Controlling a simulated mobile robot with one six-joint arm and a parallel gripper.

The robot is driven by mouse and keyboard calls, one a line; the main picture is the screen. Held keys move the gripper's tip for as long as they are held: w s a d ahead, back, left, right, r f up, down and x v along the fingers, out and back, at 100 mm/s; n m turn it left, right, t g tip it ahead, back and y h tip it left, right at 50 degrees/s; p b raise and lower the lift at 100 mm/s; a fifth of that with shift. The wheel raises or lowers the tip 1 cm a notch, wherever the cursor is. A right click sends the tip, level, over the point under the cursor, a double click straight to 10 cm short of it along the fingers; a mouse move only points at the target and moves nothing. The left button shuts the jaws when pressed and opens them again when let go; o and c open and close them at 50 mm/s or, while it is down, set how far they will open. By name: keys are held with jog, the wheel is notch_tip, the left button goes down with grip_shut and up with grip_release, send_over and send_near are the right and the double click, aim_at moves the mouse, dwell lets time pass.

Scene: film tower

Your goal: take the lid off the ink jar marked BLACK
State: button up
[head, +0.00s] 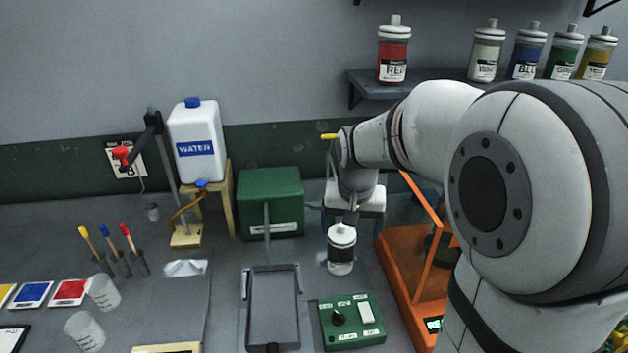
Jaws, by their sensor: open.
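A jar with a white lid and dark contents (341,255) stands upright on the grey bench, in the middle of the head view. It looks like the black ink jar, but the lettering on it is too small to read. Its lid (341,232) is on, with a small knob on top. My gripper (349,215) points down just above and slightly behind the lid. Its jaws are open, and their fingertips are small and partly hidden, so I cannot tell whether they touch the knob.
A green box (270,203) and a water can (195,142) stand behind left. A dark tray (272,307) and a green control box (351,321) lie in front. An orange frame (408,285) stands close on the right. Other ink jars stand on the shelf (365,86).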

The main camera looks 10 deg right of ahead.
aim_at(342, 231)
jog(key=shift+m, duration=0.6)
jog(key=w, duration=0.2)
jog(key=w+p, duration=0.1)
jog(key=w, duration=0.1)
jog(key=w+p, duration=0.1)
jog(key=w, duration=0.1)
jog(key=shift+w+a, duration=0.15)
jog(key=shift+a, duration=0.15)
jog(key=shift+w+d+f+p, duration=0.15)
jog(key=shift+w+f+p, duration=0.25)
jog(key=shift+f, duration=0.9)
jog(key=shift+w+d+f+p, duration=0.2)
jog(key=shift+w+f+p, duration=0.2)
jog(key=shift+f, duration=0.95)
jog(key=shift+w+d+f+p, duration=0.15)
jog(key=shift+w+f+p, duration=0.25)
jog(key=shift+f, duration=0.9)
jog(key=shift+c, duration=0.4)
jog(key=c, duration=1)
